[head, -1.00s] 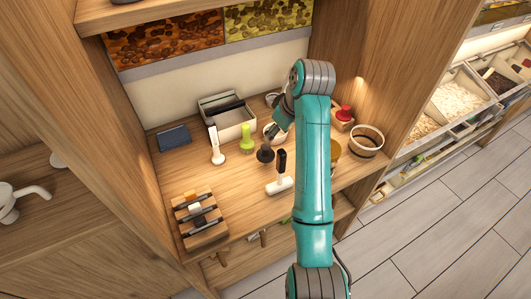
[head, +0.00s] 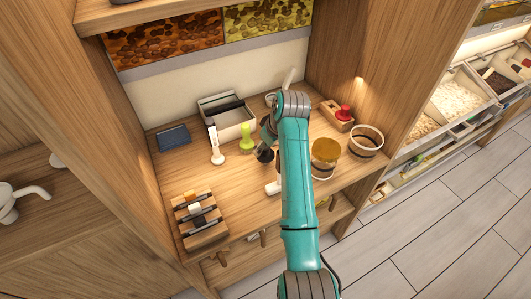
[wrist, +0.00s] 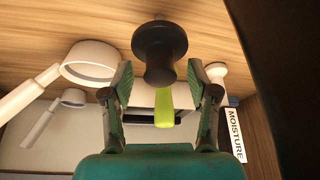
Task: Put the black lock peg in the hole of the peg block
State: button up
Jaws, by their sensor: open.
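The black lock peg (head: 265,155) stands on the wooden counter, its wide round foot down. In the wrist view the peg (wrist: 159,50) shows large, its stem pointing towards the space between my fingers. My gripper (wrist: 160,92) is open, with one finger on each side of the stem line and gaps on both sides. In the head view my gripper (head: 268,138) is just above the peg and partly hidden by my arm. A wooden block with a red peg in it, seemingly the peg block (head: 331,113), stands at the back right. Its hole cannot be made out.
A lime peg (head: 246,138) and a white peg (head: 216,148) stand left of the black one. A grey tray (head: 232,123) is behind. Two round tubs (head: 325,153) (head: 367,141) stand at right. A slotted rack (head: 201,220) is at front left.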

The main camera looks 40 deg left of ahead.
jog(key=shift+f, duration=0.1)
grip_shut()
dwell(0.3)
